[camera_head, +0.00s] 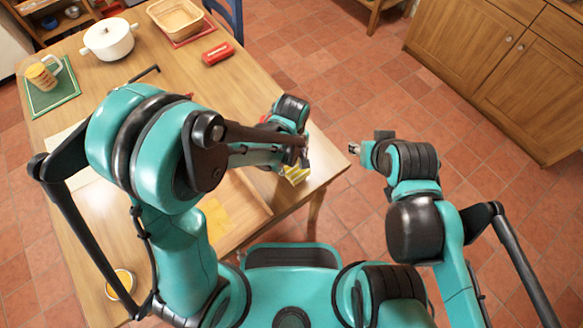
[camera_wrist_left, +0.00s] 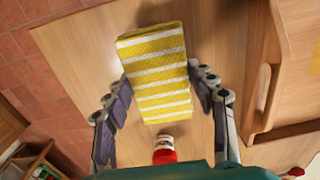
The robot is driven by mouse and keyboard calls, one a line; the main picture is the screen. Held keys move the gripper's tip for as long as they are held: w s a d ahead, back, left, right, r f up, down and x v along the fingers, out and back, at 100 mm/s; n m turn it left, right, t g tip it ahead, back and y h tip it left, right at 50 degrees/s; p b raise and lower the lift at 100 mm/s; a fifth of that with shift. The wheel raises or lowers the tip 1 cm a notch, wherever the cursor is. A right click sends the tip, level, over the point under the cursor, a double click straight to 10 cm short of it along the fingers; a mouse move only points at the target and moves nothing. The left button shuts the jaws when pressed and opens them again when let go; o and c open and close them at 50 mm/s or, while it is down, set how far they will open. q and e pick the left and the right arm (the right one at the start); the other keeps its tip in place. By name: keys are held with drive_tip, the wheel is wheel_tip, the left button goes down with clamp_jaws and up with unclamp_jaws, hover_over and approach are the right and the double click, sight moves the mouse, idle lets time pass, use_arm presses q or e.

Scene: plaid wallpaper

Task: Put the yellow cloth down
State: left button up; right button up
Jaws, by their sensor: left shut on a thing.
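The yellow cloth with white stripes (camera_wrist_left: 158,72) is folded into a thick rectangle. My left gripper (camera_wrist_left: 163,98) is shut on it, with one finger against each long side. In the head view the cloth (camera_head: 296,174) shows small beneath my left gripper (camera_head: 302,160), over the table's right corner. A shadow lies beside it on the wood; I cannot tell whether it touches the table. My right gripper (camera_head: 355,149) is off the table's right edge with no thing seen in it; its jaw opening is too small to tell.
A wooden tray (camera_wrist_left: 285,136) is right of the cloth in the wrist view. A red-and-white container (camera_wrist_left: 164,151) stands near the gripper.

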sight(292, 163)
use_arm(q)
drive_tip(key=shift+f+b, duration=0.95)
drive_tip(key=shift+f, duration=0.7)
drive_tip(key=shift+f, duration=0.1)
drive_tip(key=shift+f, duration=0.15)
drive_tip(key=o, duration=1.1)
drive_tip(key=shift+r, duration=0.35)
wheel_tip(292, 163, up, 12)
drive_tip(key=p, duration=0.5)
drive_tip(key=shift+f, duration=0.1)
